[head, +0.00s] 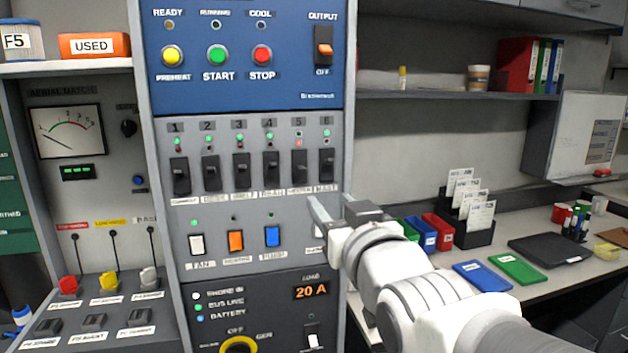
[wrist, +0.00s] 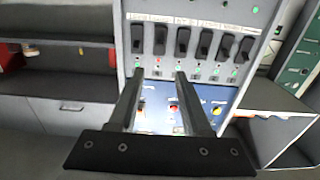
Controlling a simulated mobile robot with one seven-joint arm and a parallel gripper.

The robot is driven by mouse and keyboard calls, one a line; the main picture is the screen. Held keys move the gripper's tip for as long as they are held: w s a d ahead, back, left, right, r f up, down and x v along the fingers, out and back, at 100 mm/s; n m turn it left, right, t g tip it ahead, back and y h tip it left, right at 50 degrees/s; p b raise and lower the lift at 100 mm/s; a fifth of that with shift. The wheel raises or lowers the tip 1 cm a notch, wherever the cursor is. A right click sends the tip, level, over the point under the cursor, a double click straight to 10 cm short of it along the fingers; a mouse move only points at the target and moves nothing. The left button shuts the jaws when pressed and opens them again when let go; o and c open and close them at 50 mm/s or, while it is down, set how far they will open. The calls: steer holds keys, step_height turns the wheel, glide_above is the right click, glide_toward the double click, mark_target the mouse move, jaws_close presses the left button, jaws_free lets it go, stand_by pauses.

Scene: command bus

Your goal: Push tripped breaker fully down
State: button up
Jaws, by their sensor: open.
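The breaker panel (head: 222,197) carries a row of black breaker switches numbered 1 to 6. Breaker 5 (head: 299,168) has a red light (head: 299,143) above it, while the lights of the others show green. In the wrist view the row appears upside down, and breaker 5 (wrist: 160,40) is beyond the gap between my fingers. My gripper (head: 331,203) is open and empty, below and right of breaker 6 (head: 327,166) in the head view. It also shows in the wrist view (wrist: 159,74), apart from the switches. The exact lever position of breaker 5 is too small to tell.
Fan, middle and pump rocker switches (head: 235,241) sit below the breakers. A blue panel (head: 245,55) with buttons is above. A counter (head: 500,262) with folders and trays lies right, under a shelf (head: 455,95). Free space is in front of the panel.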

mark_target(303, 171)
steer(key=p+x, duration=0.1)
steer(key=x, duration=1.6)
steer(key=shift+w+f, duration=0.1)
steer(key=shift+c, duration=0.3)
jaws_close()
